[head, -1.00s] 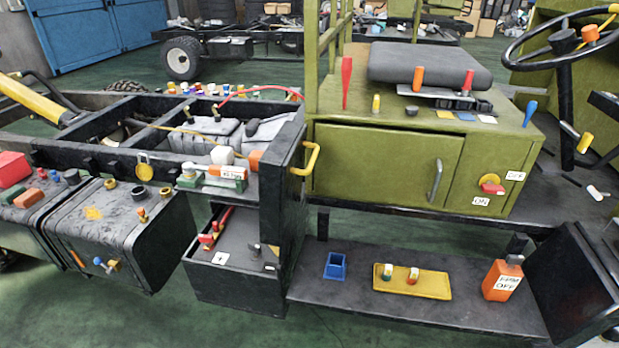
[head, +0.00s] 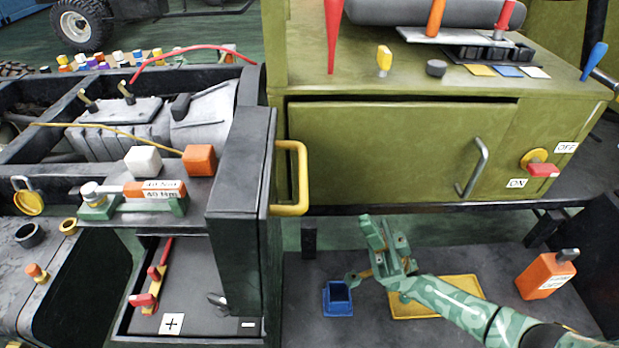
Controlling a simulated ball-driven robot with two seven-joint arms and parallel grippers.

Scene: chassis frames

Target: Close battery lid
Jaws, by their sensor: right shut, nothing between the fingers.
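The battery box (head: 195,285) is open at the lower left, with a plus label, a minus label and red terminal parts showing inside. A dark panel that looks like the battery lid (head: 236,205) stands upright at the box's right side. A yellow handle (head: 302,178) sticks out from its right face. My right gripper (head: 366,245), green camouflage, comes in from the lower right. It is shut and empty, to the right of and below the handle, and apart from it. My left gripper is not in view.
A green cabinet (head: 370,150) with a metal handle stands behind my right gripper. On the low shelf (head: 300,270) are a blue cup (head: 338,299), a yellow tray (head: 462,284) partly hidden by my arm, and an orange bottle (head: 545,275).

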